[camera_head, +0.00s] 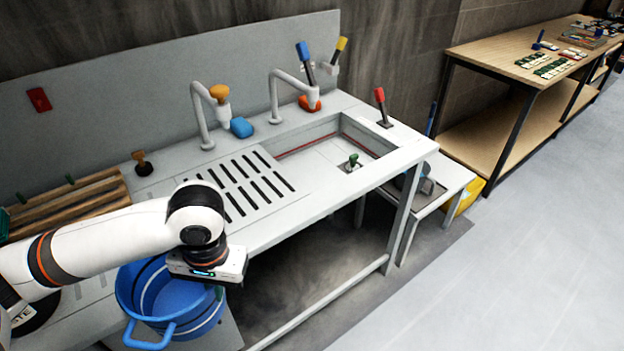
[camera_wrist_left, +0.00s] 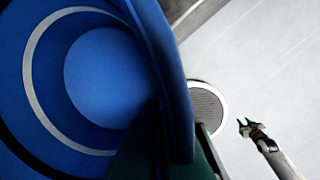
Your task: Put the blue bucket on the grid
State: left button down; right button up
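The blue bucket (camera_head: 140,290) is at the lower left of the head view, in front of the counter's front edge, with its opening upward and a loop handle toward me. Its inside fills the left of the left wrist view (camera_wrist_left: 105,75). My left gripper (camera_head: 217,291) is at the bucket's right rim, pointing down. Its dark green fingers (camera_wrist_left: 180,155) lie on both sides of the rim and appear shut on it; the tips are mostly hidden. The grid (camera_head: 237,186), a set of dark slots in the counter left of the sink, is empty.
The sink basin (camera_head: 325,160) holds a small green-topped item (camera_head: 352,162). Two taps (camera_head: 203,115) stand behind, near a blue lump (camera_head: 241,127). A wooden rack (camera_head: 75,205) is left of the grid. A low side table (camera_head: 440,190) stands right.

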aim_at(238, 185)
jog(key=i+j+z, duration=0.15)
jog(key=j+z, duration=0.35)
jog(key=j, duration=0.35)
jog(key=j+z, duration=0.5)
jog(key=j, duration=0.35)
